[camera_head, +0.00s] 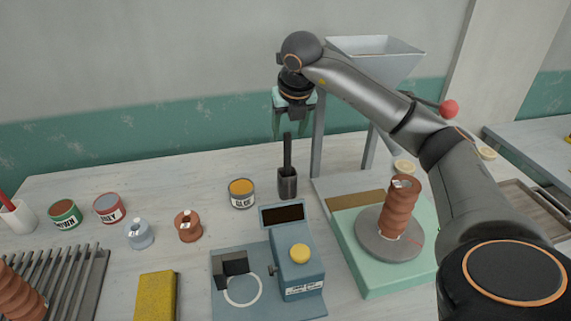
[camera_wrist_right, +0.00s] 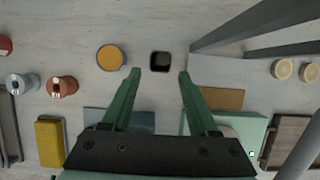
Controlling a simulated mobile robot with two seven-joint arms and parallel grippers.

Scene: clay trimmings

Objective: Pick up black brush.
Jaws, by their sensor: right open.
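The black brush (camera_head: 287,156) stands upright on the table, its dark handle rising from a wider dark block at the bottom. In the right wrist view it shows end-on as a dark square (camera_wrist_right: 160,62), just ahead of and between my fingertips. My right gripper (camera_head: 292,124) has green fingers, points down and is open above the brush. In its wrist view the gripper (camera_wrist_right: 160,74) has nothing between its fingers. Whether the handle top reaches between the fingers is hard to tell. My left gripper is not in view.
A glaze can (camera_head: 241,201) stands left of the brush. The grey hopper (camera_head: 374,47) and its legs stand close on the right. A blue device (camera_head: 297,268) and a green base with a ribbed clay column (camera_head: 400,205) are nearer. Cans and a yellow block (camera_head: 156,296) lie left.

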